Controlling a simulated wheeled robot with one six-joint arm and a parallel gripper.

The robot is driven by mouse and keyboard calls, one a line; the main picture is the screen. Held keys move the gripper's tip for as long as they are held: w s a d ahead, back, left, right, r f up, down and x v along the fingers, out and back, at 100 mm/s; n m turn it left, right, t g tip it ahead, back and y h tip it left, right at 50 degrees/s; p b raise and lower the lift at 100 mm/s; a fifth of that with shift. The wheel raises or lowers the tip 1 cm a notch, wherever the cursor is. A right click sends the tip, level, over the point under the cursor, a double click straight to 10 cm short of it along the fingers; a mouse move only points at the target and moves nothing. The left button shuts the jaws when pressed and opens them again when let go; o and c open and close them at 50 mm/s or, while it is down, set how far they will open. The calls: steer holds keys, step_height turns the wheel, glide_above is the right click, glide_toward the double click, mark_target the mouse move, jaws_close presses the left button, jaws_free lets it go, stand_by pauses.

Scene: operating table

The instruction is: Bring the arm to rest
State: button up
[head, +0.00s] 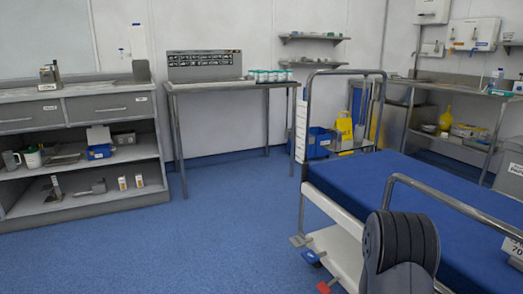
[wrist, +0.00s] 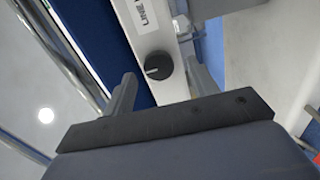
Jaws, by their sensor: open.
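My gripper (wrist: 163,88) shows in the wrist view, with its two grey fingers apart and nothing held between them. Beyond the fingers is a white panel (wrist: 146,28) with a partly readable label and a round black knob (wrist: 158,66). The knob appears between the fingertips in the picture; I cannot tell how far off it is. In the head view a dark, ridged part of my arm stands at the lower right, in front of the bed. The gripper itself cannot be made out there.
A bed with a blue mattress (head: 395,184) and metal rails (head: 303,150) fills the right. A shelf unit (head: 85,205) stands left, a side table (head: 215,86) at the back. A sink counter (head: 447,89) is at the back right. Blue floor (head: 205,235) is clear.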

steer(key=p+v, duration=0.2)
steer(key=v, duration=0.7)
steer(key=w+d+n+p, duration=0.4)
steer(key=d+n+p, duration=0.6)
steer(key=n+p, duration=0.7)
steer(key=shift+n+p, duration=0.35)
steer(key=shift+n, duration=0.15)
stand_by(0.3)
steer(key=shift+s, duration=0.15)
stand_by(0.4)
